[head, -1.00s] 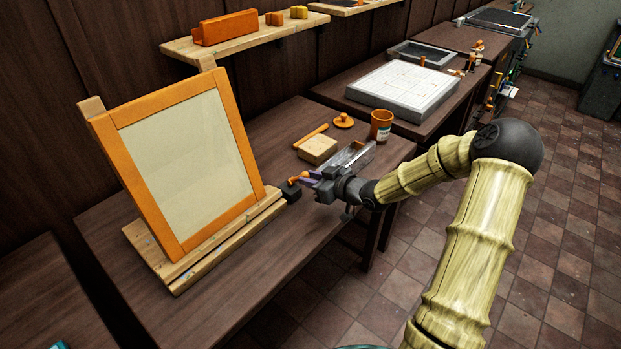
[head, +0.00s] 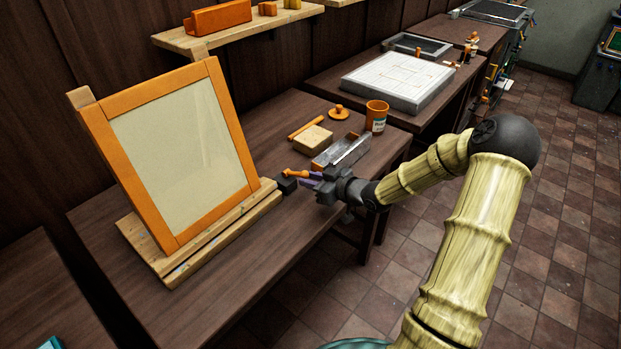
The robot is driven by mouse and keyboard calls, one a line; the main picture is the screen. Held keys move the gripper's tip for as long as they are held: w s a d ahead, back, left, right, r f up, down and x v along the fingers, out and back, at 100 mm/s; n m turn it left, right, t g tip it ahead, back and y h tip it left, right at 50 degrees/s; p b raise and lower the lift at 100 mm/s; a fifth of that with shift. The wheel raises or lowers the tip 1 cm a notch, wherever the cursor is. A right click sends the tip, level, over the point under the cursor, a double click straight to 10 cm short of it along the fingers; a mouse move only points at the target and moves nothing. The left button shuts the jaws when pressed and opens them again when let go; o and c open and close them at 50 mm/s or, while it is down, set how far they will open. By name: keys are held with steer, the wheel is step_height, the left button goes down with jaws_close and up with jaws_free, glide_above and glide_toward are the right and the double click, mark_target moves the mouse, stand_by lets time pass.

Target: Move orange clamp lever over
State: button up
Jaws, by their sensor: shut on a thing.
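The orange clamp lever (head: 296,173) sits just above a small black clamp block (head: 286,185), at the right end of the wooden base of the hinged screen. The lever points right from the block into my gripper (head: 309,178). My gripper's purple fingers are shut on the lever's right end, and they partly hide it. The screen (head: 180,155) has an orange frame and a pale mesh, and it stands tilted up on its wooden base (head: 198,243).
Behind my gripper on the table are a grey metal tray (head: 342,150), a tan block (head: 314,139), an orange stick (head: 305,129), an orange knob (head: 339,112) and an orange jar (head: 376,116). The table's front left is clear.

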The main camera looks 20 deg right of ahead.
steer(key=shift+s+d+f, duration=0.15)
steer(key=shift+s+f, duration=0.05)
steer(key=shift+f, duration=0.55)
steer(key=shift+c, duration=0.6)
steer(key=shift+r, duration=0.1)
jaws_close()
steer(key=shift+s+f+b, duration=0.2)
steer(key=shift+f+b, duration=0.6)
steer(key=shift+f, duration=0.1)
steer(key=shift+d, duration=0.1)
steer(key=shift+o, duration=2)
jaws_free()
